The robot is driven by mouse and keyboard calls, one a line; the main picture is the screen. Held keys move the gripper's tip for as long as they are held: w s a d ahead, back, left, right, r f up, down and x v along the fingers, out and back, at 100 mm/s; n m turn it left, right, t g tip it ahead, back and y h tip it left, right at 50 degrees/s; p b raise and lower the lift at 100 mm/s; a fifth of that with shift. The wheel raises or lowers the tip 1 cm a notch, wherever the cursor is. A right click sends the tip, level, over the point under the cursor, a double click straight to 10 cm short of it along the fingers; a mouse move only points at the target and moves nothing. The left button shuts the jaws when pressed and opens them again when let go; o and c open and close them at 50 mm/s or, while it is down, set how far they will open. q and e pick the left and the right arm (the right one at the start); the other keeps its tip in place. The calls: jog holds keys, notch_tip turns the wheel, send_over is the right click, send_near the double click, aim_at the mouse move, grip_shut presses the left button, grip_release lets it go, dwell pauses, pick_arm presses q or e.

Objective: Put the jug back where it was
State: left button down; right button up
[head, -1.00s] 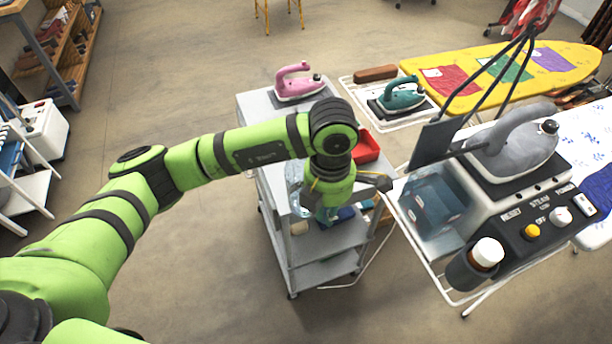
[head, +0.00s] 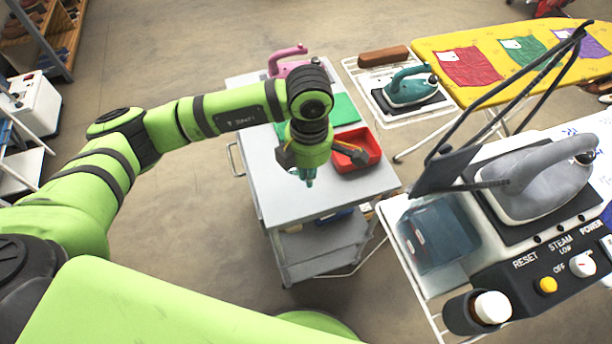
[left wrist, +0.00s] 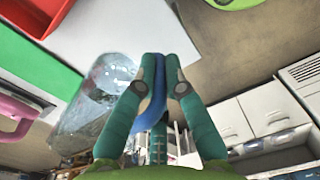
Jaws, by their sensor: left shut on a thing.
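The clear jug (left wrist: 95,108) lies to the left of my fingers in the left wrist view, tilted in the picture. Its blue handle (left wrist: 152,125) is between the fingers. My left gripper (head: 306,178) is shut on this handle, and it shows close up in the left wrist view (left wrist: 165,75). In the head view the gripper points down over the grey cart (head: 330,195), left of a red tray (head: 358,152). I cannot make out the jug behind the gripper there, nor whether it touches the cart top. My right gripper is in neither view.
A green mat (head: 345,108) and a pink iron (head: 290,58) are on the cart's far part. The cart top's front is bare. A steam station with a grey iron (head: 540,180) stands right. A teal iron (head: 408,90) is by the yellow ironing board (head: 455,42).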

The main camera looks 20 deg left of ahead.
pick_arm(q)
jog(key=f, duration=0.2)
jog(key=f+p, duration=0.1)
jog(key=f, duration=0.3)
jog(key=shift+s+f+p, duration=0.15)
jog(key=shift+s+p, duration=0.1)
jog(key=shift+p, duration=0.15)
jog(key=shift+f, duration=0.4)
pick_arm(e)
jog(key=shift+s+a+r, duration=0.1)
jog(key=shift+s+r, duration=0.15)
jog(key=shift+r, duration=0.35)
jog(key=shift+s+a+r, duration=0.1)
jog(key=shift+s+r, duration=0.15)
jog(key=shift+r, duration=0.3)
pick_arm(q)
jog(key=shift+f, duration=0.1)
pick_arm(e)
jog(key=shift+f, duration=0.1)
pick_arm(q)
jog(key=c, duration=1.3)
grip_release()
